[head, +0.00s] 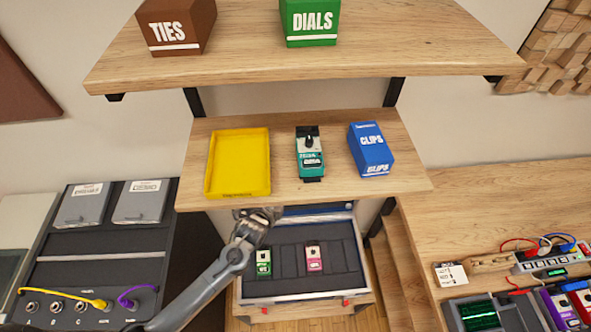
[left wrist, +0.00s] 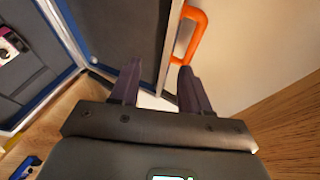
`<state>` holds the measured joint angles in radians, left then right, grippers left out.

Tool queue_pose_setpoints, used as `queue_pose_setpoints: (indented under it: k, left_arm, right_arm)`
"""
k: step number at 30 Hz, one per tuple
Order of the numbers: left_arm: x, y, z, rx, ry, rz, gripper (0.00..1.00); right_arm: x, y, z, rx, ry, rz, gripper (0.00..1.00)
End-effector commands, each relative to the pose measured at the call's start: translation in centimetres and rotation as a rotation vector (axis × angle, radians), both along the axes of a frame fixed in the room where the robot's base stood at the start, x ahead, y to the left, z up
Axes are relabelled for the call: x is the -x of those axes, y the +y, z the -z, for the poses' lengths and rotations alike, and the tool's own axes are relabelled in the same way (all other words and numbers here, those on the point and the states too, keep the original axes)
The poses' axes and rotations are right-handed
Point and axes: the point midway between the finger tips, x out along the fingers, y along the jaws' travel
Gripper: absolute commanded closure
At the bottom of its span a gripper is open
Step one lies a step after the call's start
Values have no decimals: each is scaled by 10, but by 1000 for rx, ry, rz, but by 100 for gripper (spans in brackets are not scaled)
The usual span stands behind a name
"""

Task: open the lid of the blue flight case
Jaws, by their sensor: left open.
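The blue flight case (head: 305,300) sits low under the middle shelf with its dark foam inside showing. Its lid (head: 318,211) is raised at the back, partly hidden by the shelf. In the left wrist view the lid's dark inner face (left wrist: 122,30) and an orange handle (left wrist: 190,45) on its outer side show. My left gripper (head: 262,215) is at the lid's left side, under the shelf edge. In the wrist view my left gripper (left wrist: 158,88) is open, with the lid's pale edge near and between its fingers; I cannot tell whether it touches. My right gripper is out of view.
A green pedal (head: 264,263) and a pink pedal (head: 314,258) lie in the case. The middle shelf (head: 285,190) above holds a yellow tray (head: 238,190), a teal pedal (head: 310,160) and a blue box (head: 371,150). An amp (head: 100,245) stands left, a workbench (head: 470,220) right.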

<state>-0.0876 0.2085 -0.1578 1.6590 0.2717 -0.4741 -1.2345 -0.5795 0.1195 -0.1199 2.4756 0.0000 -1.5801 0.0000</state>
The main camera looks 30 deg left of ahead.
Motion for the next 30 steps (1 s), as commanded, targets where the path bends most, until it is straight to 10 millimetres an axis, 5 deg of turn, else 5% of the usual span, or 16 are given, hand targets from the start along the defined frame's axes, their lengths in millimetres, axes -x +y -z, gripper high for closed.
queue_pose_setpoints:
  k: [1,7,15,30]
  left_arm:
    - [-19,7,15,-12,-24,-8,54]
    - [-64,15,-8,-28,-109,-13,54]
    - [-89,18,-24,-29,-152,-16,54]
    - [-155,30,-3,-26,-150,-14,54]
  right_arm:
    - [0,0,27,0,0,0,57]
    - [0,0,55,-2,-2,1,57]
    - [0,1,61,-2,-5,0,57]
    - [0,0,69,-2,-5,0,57]
